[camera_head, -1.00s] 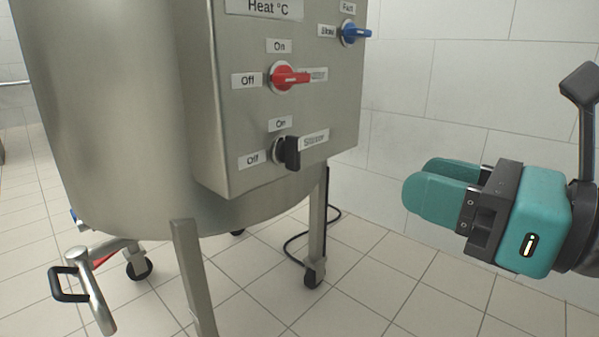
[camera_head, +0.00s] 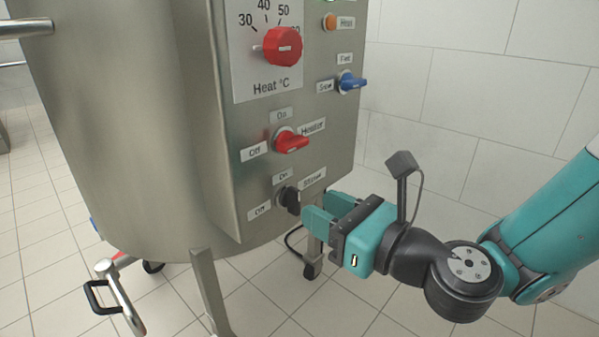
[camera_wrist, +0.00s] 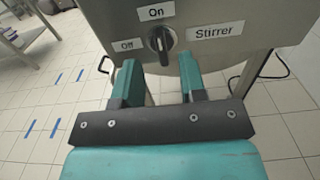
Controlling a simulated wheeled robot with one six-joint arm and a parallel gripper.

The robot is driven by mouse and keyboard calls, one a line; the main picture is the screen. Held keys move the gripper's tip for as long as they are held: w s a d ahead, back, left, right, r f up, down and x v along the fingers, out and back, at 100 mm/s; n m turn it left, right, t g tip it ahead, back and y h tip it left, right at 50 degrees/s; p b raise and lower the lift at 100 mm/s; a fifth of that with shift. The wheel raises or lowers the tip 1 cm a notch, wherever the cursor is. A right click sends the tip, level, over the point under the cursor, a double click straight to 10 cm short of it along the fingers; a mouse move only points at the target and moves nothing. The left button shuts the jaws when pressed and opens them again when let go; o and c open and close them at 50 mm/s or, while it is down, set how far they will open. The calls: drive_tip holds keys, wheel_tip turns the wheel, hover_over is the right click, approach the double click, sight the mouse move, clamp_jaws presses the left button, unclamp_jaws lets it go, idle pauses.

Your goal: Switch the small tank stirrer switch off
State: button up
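The stirrer switch (camera_head: 289,199) is a black knob low on the steel panel of the tank, with labels Off, On and Stirrer around it. In the wrist view the knob (camera_wrist: 161,42) sits ahead, between the lines of my two fingers, its handle close to upright, toward the On label (camera_wrist: 156,11). The Off label (camera_wrist: 128,45) is to its left. My gripper (camera_head: 312,210) is just right of the knob, in front of the panel. In the wrist view my gripper (camera_wrist: 160,80) has its teal fingers apart with nothing between them. Whether a finger touches the knob I cannot tell.
Above the stirrer switch are the red heater switch (camera_head: 291,142), a blue speed switch (camera_head: 350,82) and a red heat dial (camera_head: 283,47). A tank leg (camera_head: 210,290) and the outlet valve handle (camera_head: 103,297) stand below. The tiled floor at right is open.

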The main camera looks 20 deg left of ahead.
sight(299, 198)
drive_tip(key=x, duration=0.5)
drive_tip(key=shift+a+p, duration=0.1)
drive_tip(key=shift+p, duration=0.2)
clamp_jaws()
